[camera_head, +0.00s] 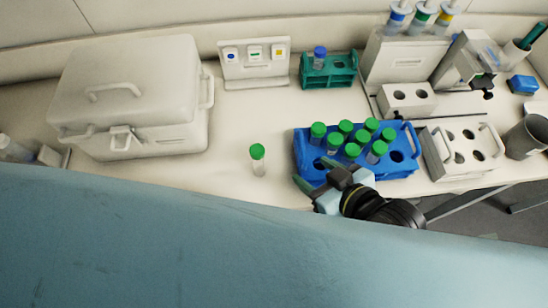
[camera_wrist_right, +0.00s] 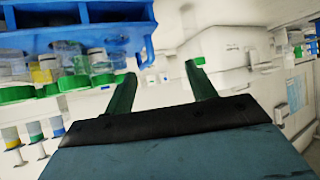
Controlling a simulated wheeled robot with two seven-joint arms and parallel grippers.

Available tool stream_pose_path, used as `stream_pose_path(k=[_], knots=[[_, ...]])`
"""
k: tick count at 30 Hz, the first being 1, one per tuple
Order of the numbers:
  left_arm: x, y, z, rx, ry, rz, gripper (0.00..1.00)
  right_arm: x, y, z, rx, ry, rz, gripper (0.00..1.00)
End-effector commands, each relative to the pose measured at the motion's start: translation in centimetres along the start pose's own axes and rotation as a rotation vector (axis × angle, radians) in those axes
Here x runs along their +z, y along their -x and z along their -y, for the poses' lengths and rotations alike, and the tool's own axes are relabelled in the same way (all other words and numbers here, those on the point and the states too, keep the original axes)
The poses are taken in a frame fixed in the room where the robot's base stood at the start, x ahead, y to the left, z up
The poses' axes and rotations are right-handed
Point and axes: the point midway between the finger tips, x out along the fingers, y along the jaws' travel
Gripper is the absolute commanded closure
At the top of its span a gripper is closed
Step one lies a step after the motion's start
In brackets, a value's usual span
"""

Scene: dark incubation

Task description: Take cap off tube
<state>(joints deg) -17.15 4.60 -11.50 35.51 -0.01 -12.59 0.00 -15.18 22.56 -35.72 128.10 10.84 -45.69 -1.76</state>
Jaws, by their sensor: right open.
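A clear tube with a green cap (camera_head: 258,152) stands alone on the bench, left of the blue rack (camera_head: 401,171). Its cap is on. Several other green-capped tubes (camera_head: 345,127) stand in the blue rack. My right gripper (camera_head: 316,175) is at the front left corner of the blue rack, right of the lone tube and apart from it. In the right wrist view my right gripper (camera_wrist_right: 162,82) is open, with nothing between its fingers. My left gripper is not in view.
A large white box (camera_head: 135,95) stands at the left. A green rack (camera_head: 342,76) and a white panel (camera_head: 253,72) with colored labels stand at the back. A white rack (camera_head: 438,158) and grey cup (camera_head: 525,137) are at the right. Bench around the lone tube is clear.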

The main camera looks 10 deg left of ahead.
Motion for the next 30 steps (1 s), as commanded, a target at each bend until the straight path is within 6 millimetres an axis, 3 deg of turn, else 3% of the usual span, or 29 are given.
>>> stream_pose_path(k=[4, 9, 21, 30], knots=[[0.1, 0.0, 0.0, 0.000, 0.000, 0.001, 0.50, -1.0, -1.1, 2.6, -0.100, 0.071, -0.115, 0.44], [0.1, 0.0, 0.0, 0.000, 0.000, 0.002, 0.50, -1.4, -1.5, 4.0, -0.155, 0.097, -0.181, 0.44], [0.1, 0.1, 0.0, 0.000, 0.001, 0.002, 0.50, -2.6, -7.9, 5.3, -0.161, 0.097, -0.191, 0.44], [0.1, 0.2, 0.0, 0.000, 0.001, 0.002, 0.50, -3.0, -9.9, 5.8, -0.161, 0.097, -0.190, 0.44]])
